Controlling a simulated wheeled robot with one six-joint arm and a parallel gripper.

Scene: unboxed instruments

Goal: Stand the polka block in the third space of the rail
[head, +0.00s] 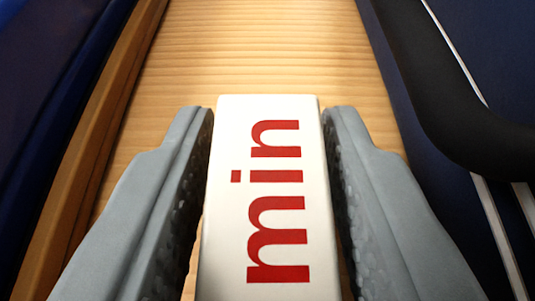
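My gripper (268,112) has two grey fingers with dimpled inner pads, one on each side of a white block (220,190). The block shows the red letters "min" on the face towards me, running along its length. The fingertips appear to press on the block's two sides near its far end, with narrow gaps closer to me. No polka pattern shows on the visible face; its other faces are hidden. No rail or rail spaces can be made out in this view.
A light wooden surface (265,45) runs away beyond the block and looks clear. A brown wooden edge (108,125) and a dark blue thing (40,120) border it at the left. At the right are a navy surface (500,50) with white stripes and a black curved bar (440,110).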

